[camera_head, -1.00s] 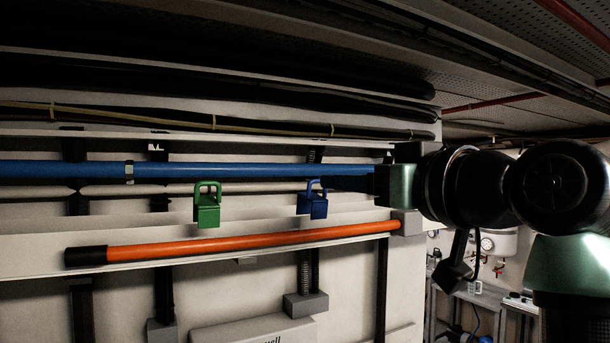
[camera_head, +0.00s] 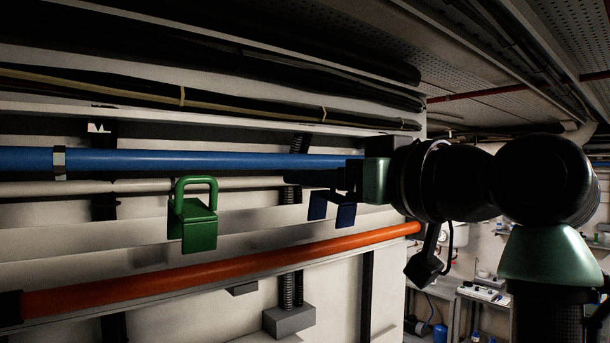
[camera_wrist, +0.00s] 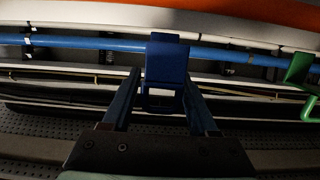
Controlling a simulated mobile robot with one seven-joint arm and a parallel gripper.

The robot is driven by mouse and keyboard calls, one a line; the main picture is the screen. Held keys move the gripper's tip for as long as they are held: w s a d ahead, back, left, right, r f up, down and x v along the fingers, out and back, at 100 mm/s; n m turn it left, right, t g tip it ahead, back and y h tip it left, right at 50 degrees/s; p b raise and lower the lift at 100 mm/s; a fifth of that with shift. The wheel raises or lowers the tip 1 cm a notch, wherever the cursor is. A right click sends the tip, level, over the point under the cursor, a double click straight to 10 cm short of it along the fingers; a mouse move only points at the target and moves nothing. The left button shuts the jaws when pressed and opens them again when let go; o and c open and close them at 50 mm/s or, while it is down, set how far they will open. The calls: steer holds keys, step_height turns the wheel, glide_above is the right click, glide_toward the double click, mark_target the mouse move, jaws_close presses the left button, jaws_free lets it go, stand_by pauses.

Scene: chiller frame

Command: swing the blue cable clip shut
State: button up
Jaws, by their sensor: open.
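The blue cable clip (camera_head: 346,214) hangs in front of the wall, below the blue pipe and left of my wrist in the head view. Its upper part is hidden behind my gripper (camera_head: 292,178). My dark fingers reach left across it. In the wrist view, the clip (camera_wrist: 166,62) is at the centre, with its handle loop towards my gripper. My gripper is open, with one finger on each side of the clip. Small gaps seem to remain, but contact is hard to judge. Whether the clip is fully open or partly closed cannot be told.
A green clip (camera_head: 193,224) with a loop handle hangs left of the blue one. A blue pipe (camera_head: 230,160) runs above and an orange pipe (camera_head: 215,270) below. Dark cable bundles (camera_head: 210,100) run higher up. Shelves and equipment stand at right, behind my arm.

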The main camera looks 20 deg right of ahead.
steer(key=shift+s+d+r, duration=0.1)
steer(key=shift+s+d, duration=0.15)
steer(key=shift+s, duration=0.15)
steer(key=shift+s+d, duration=0.1)
steer(key=shift+s, duration=0.05)
steer(key=shift+c, duration=0.9)
steer(key=c, duration=0.7)
jaws_close()
